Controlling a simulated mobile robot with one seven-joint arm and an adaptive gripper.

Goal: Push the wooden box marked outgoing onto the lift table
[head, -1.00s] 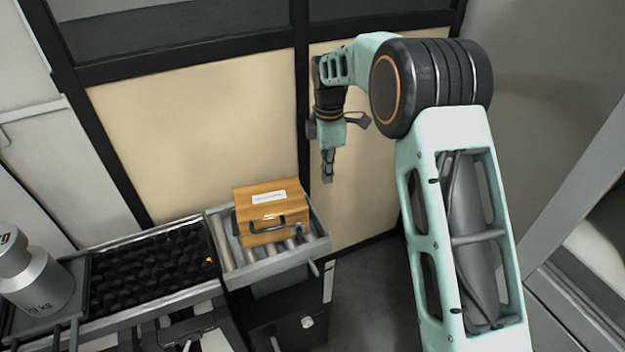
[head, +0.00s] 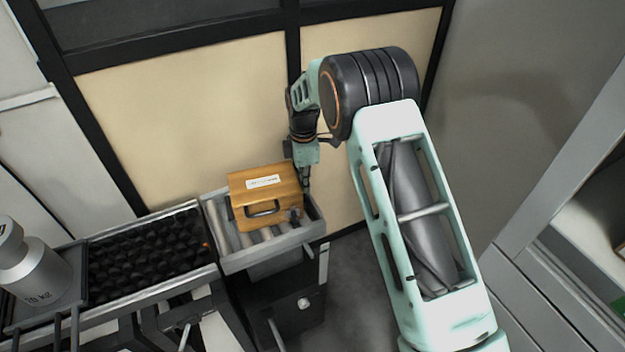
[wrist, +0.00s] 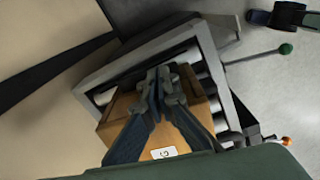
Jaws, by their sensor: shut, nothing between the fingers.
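The wooden box (head: 280,178) is orange-brown, with a dark handle and a white label too small to read. It sits on a grey roller-topped table (head: 283,242) with a raised rim. In the wrist view the box (wrist: 187,138) lies beneath my fingers, with part of its label showing. My gripper (head: 306,182) is shut and empty, pointing down at the box's back right side. In the wrist view my gripper (wrist: 160,78) hides part of the box; I cannot tell whether it touches. I cannot tell which table is the lift table.
A table topped with black knobbly rollers (head: 150,248) adjoins on the left. A grey metal weight (head: 42,275) stands at its far left. A panelled wall (head: 190,110) is close behind.

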